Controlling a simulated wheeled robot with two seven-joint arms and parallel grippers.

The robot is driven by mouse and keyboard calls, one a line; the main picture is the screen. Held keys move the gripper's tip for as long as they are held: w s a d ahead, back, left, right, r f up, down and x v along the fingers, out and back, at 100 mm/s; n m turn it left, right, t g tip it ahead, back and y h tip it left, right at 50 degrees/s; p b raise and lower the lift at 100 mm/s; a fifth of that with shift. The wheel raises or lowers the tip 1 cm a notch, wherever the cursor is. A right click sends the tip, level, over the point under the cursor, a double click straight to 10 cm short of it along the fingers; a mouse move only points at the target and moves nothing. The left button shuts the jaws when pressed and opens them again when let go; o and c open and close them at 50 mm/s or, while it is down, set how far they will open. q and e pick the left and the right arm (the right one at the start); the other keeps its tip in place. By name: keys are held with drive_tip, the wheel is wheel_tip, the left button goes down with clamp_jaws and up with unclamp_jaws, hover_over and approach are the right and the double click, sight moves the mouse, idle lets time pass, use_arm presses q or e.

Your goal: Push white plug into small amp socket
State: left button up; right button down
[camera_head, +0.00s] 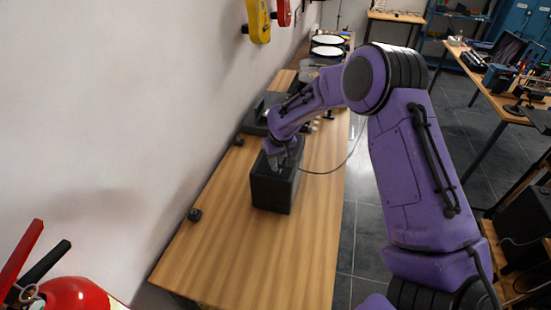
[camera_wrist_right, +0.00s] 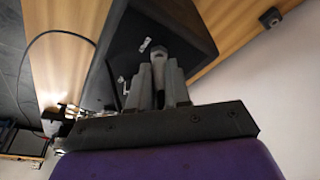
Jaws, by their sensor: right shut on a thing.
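The small amp (camera_head: 272,190) is a black box standing on the wooden table. It also shows as a dark face in the right wrist view (camera_wrist_right: 190,30). My right gripper (camera_head: 284,158) is at the top of the amp. In the right wrist view its fingers (camera_wrist_right: 158,72) are shut on a pale, slim plug (camera_wrist_right: 158,58), whose tip is close to the amp's dark face. A small light label or fitting (camera_wrist_right: 145,45) is beside the tip. I cannot tell whether the tip is in the socket. My left gripper is not in view.
A thin black cable (camera_head: 325,172) curves from the amp area over the table's right edge. The near part of the table (camera_head: 240,260) is clear. A white wall runs along the left. More dark equipment (camera_head: 258,118) stands behind the amp. A red extinguisher (camera_head: 75,294) is at the lower left.

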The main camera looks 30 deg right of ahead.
drive_tip(key=shift+f, duration=0.35)
drive_tip(key=shift+s+f, duration=0.15)
drive_tip(key=shift+f, duration=0.05)
drive_tip(key=c, duration=1.1)
unclamp_jaws()
drive_tip(key=shift+o, duration=0.5)
drive_tip(key=v, duration=0.2)
drive_tip(key=p+v, duration=0.1)
drive_tip(key=shift+w+r, duration=0.2)
drive_tip(key=shift+r, duration=0.1)
drive_tip(key=v, duration=0.6)
drive_tip(key=shift+s+r, duration=0.2)
drive_tip(key=shift+r, duration=0.15)
